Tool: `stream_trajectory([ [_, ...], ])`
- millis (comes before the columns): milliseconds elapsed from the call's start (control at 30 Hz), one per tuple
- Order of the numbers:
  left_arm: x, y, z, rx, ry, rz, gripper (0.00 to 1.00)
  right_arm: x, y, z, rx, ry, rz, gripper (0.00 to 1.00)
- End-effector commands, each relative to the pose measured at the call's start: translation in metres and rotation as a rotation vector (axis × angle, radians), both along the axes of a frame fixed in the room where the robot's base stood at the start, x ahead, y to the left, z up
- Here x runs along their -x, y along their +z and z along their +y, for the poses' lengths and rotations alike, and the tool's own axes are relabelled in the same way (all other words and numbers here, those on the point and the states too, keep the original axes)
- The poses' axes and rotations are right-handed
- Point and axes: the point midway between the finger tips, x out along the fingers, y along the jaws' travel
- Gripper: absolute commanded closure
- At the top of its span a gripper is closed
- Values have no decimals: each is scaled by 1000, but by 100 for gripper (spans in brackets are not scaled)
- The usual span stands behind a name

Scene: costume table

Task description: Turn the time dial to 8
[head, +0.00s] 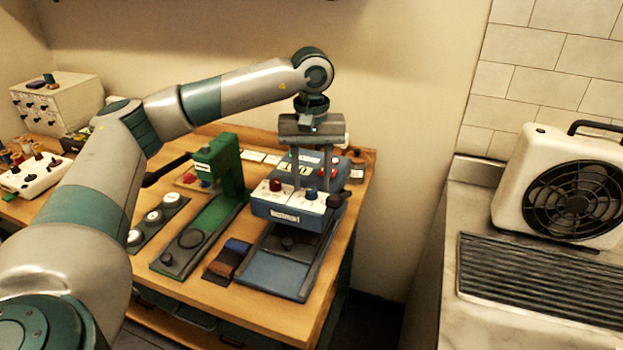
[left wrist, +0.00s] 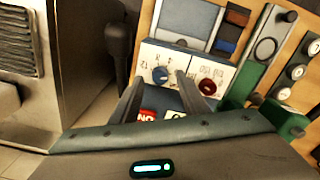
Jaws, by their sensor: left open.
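The blue heat press (head: 285,212) stands on the wooden table, with a white front panel holding two knobs. The time dial is the blue knob (head: 311,194) on the panel's right; in the left wrist view the dial (left wrist: 160,75) shows upside down with numbers such as 12 around it. The red knob (head: 275,185) beside it has larger numbers in the left wrist view (left wrist: 207,87). My left gripper (head: 311,187) points down over the panel, open, its fingers (left wrist: 161,78) on either side of the blue dial. Contact cannot be told. My right gripper is out of view.
A black-knobbed lever (head: 335,200) sticks out right of the panel. A green press (head: 220,175) stands close on the left. A blue lower plate (head: 275,275) lies in front. A white fan heater (head: 565,185) sits on the right counter, across a gap.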

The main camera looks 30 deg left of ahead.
Motion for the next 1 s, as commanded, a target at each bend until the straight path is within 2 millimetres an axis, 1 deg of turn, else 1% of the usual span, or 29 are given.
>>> stream_trajectory([
  [100, 0, -9, 1, -2, 0, 1, 59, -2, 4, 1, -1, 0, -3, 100],
  [200, 0, -14, 0, 0, 0, 0, 59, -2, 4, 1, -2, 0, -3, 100],
  [500, 0, -15, 0, -1, 0, -1, 59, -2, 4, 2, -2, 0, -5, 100],
  [533, 0, -15, 0, -1, 0, -1, 64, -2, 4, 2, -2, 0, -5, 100],
  [567, 0, -15, 0, -1, 0, -1, 71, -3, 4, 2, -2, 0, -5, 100],
  [600, 0, -15, 0, -1, 0, -1, 81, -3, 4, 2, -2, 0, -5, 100],
  [667, 0, -15, 0, -1, 0, -1, 95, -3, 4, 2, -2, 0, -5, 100],
  [700, 0, -15, 0, -1, 0, -1, 100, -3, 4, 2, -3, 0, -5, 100],
  [1000, 0, -16, 0, -1, 16, -1, 100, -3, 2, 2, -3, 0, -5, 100],
])
